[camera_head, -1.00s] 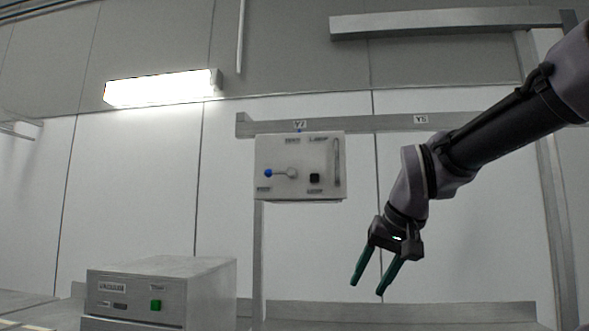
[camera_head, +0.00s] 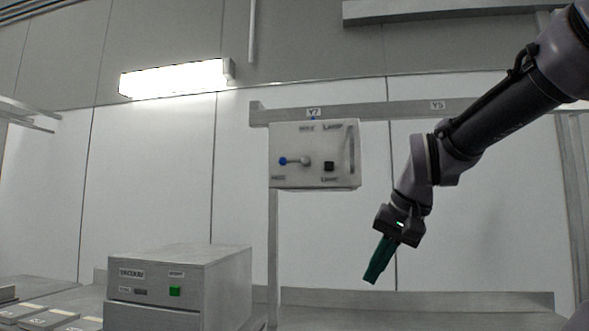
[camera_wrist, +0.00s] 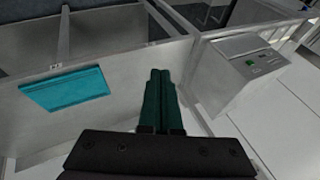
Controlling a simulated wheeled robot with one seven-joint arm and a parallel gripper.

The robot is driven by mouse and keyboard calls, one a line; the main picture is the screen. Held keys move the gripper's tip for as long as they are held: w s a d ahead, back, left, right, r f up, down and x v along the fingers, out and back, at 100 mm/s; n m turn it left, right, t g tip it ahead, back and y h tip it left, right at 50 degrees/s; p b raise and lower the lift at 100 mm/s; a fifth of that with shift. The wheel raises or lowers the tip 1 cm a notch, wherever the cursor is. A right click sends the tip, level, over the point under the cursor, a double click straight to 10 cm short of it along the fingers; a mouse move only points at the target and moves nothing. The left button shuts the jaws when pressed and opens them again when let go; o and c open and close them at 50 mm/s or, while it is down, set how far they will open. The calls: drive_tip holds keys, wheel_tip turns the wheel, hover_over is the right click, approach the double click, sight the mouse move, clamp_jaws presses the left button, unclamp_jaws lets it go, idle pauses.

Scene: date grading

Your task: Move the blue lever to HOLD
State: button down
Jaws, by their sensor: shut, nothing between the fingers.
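A lever with a blue knob (camera_head: 283,161) sits on the front of a white control box (camera_head: 312,178) in the head view. The lever points left from its round pivot. Small labels are above and below its left side, too blurred to read surely. My gripper (camera_head: 371,281) is to the right of the box and lower, pointing down. Its green fingers are together and hold nothing. The closed fingers also show in the wrist view (camera_wrist: 159,75), apart from everything. The lever is not seen in the wrist view.
The box also has a black button (camera_head: 328,166) and a vertical slot at its right. It hangs on a grey rail (camera_head: 385,109) marked Y7 and Y5. A grey machine (camera_head: 215,285) with a green button stands at lower left. A teal panel (camera_wrist: 65,90) shows in the wrist view.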

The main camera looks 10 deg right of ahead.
sight(286, 163)
drive_tip(key=w+a+r+m+g+y, duration=0.1)
drive_tip(key=w+a+m+g+y, duration=0.15)
drive_tip(key=a, duration=0.25)
drive_tip(key=w+a+m+g+y, duration=0.1)
drive_tip(key=a+m+g+y, duration=0.1)
drive_tip(key=a+y, duration=0.25)
drive_tip(key=w+a+r+m+g+y, duration=0.1)
drive_tip(key=w+a+r+m+y, duration=0.15)
drive_tip(key=w, duration=0.25)
drive_tip(key=w+a+r+m+y, duration=0.2)
drive_tip(key=w+a+r+y, duration=0.1)
drive_tip(key=w+r+y, duration=0.15)
drive_tip(key=w+d+r+m+t+y, duration=0.2)
drive_tip(key=w+d+m+t, duration=0.3)
drive_tip(key=w, duration=0.5)
drive_tip(key=w+d+r+m+t+y, duration=0.2)
drive_tip(key=w+d+m+t+y, duration=0.2)
drive_tip(key=w+d+m+t, duration=0.2)
drive_tip(key=w+m+t, duration=0.2)
drive_tip(key=w, duration=0.2)
drive_tip(key=shift+a+r, duration=0.1)
